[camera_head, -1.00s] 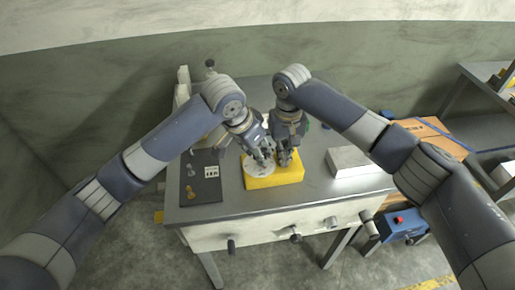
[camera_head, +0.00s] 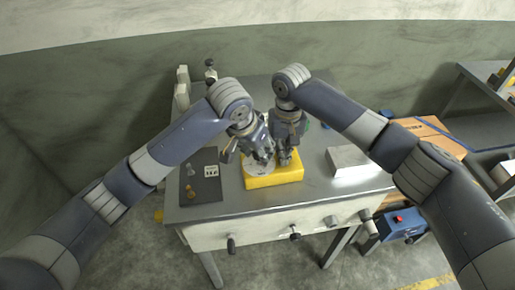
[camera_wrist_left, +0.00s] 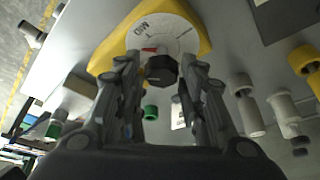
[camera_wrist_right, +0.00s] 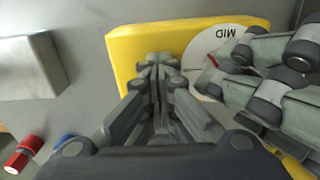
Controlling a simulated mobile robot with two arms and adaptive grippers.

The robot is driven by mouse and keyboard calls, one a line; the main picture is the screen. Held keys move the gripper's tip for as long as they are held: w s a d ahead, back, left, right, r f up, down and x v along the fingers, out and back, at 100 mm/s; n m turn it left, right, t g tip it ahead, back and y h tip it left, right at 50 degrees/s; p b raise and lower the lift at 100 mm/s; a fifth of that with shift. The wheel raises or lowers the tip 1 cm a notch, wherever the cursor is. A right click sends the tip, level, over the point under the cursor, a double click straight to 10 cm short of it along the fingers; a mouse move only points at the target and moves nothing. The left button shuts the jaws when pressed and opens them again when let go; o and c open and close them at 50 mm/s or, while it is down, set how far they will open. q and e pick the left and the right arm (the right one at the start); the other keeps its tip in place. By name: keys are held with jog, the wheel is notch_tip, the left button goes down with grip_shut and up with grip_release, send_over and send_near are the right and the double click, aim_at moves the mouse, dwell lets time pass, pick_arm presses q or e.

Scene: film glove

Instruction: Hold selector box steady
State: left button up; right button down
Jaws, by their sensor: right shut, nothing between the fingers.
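The yellow selector box (camera_head: 290,177) sits near the front edge of the grey table. A white dial marked MID (camera_wrist_left: 178,33) is on its top, with a dark knob (camera_wrist_left: 161,70) and a small red pointer (camera_wrist_left: 149,50). My left gripper (camera_head: 250,157) is open over the dial; in the left wrist view the knob shows between its spread fingers (camera_wrist_left: 159,62). I cannot tell whether they touch it. My right gripper (camera_head: 286,160) is shut and empty. In the right wrist view its closed fingertips (camera_wrist_right: 158,60) are at the yellow box (camera_wrist_right: 130,50), beside the dial; contact is unclear.
A dark mat (camera_head: 203,188) with small knobs and a label lies left of the box. A pale block (camera_head: 350,161) lies to the right. Bare table lies between box and block.

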pick_arm(q)
jog(key=shift+o, duration=0.3)
jog(key=shift+w, duration=0.1)
jog(key=m, duration=0.3)
jog(key=shift+w+a+g+h, duration=0.1)
jog(key=shift+a+g+h, duration=0.1)
jog(key=shift+g+h, duration=0.15)
jog(key=m+g+h, duration=0.1)
jog(key=m, duration=0.3)
jog(key=shift+w, duration=0.1)
jog(key=m+g, duration=0.1)
jog(key=m, duration=0.2)
jog(key=m+g, duration=0.2)
jog(key=m, duration=0.2)
jog(key=shift+w+h, duration=0.2)
jog(key=shift+h, duration=0.15)
jog(key=s+v, duration=0.1)
jog(key=v, duration=1.1)
jog(key=shift+w+n, duration=0.3)
jog(key=shift+r+t, duration=0.1)
jog(key=shift+t, duration=0.15)
